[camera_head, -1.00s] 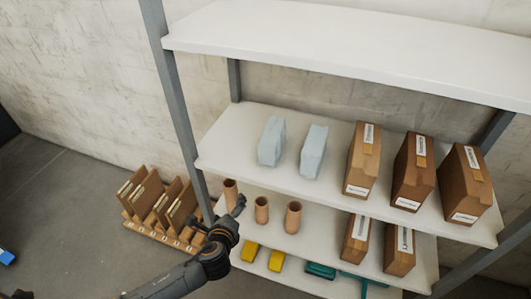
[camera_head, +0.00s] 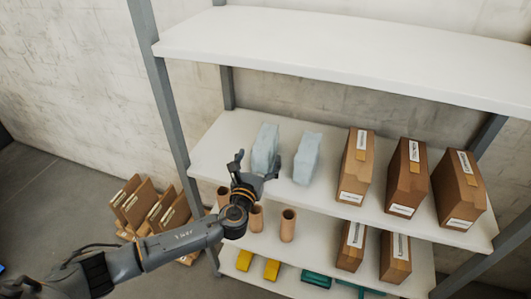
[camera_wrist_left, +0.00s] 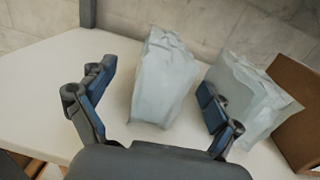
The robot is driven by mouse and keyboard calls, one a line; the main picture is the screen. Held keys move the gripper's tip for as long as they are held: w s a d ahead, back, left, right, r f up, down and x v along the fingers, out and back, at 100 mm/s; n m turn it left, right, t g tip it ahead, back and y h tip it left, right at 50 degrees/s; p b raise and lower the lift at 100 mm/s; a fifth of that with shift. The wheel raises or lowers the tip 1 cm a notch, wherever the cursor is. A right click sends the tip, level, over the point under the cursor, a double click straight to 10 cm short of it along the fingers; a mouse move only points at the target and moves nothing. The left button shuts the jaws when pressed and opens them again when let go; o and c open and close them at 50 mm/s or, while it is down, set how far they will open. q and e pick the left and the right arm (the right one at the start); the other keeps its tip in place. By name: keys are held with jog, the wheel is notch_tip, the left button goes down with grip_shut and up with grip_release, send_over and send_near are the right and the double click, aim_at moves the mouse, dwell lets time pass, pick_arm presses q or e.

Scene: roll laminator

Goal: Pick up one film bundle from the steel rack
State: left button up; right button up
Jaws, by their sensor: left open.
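Two pale blue-white film bundles stand upright side by side on the middle shelf (camera_head: 216,150) of the steel rack. The left film bundle (camera_head: 265,146) has my left gripper (camera_head: 256,163) just in front of it in the head view. In the left wrist view, this bundle (camera_wrist_left: 163,78) stands between and beyond the spread fingers of the gripper (camera_wrist_left: 155,102). The right film bundle (camera_head: 307,158) also shows in the left wrist view (camera_wrist_left: 250,95), partly behind the right finger. My left gripper is open and empty. My right gripper is not in view.
Several brown cardboard boxes (camera_head: 407,180) stand right of the bundles. Cardboard tubes (camera_head: 288,225) and yellow blocks (camera_head: 271,269) sit on the lower shelves. A grey rack post (camera_head: 165,105) rises at left, and the top shelf (camera_head: 330,45) overhangs. Brown folders (camera_head: 140,203) stand on the floor.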

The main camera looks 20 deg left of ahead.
aim_at(264, 157)
pick_arm(q)
jog(key=shift+w+r, duration=0.15)
jog(key=shift+w, duration=0.3)
jog(key=w, duration=0.4)
jog(key=shift+w+p, duration=0.15)
jog(key=shift+p, duration=0.15)
jog(key=c, duration=1.2)
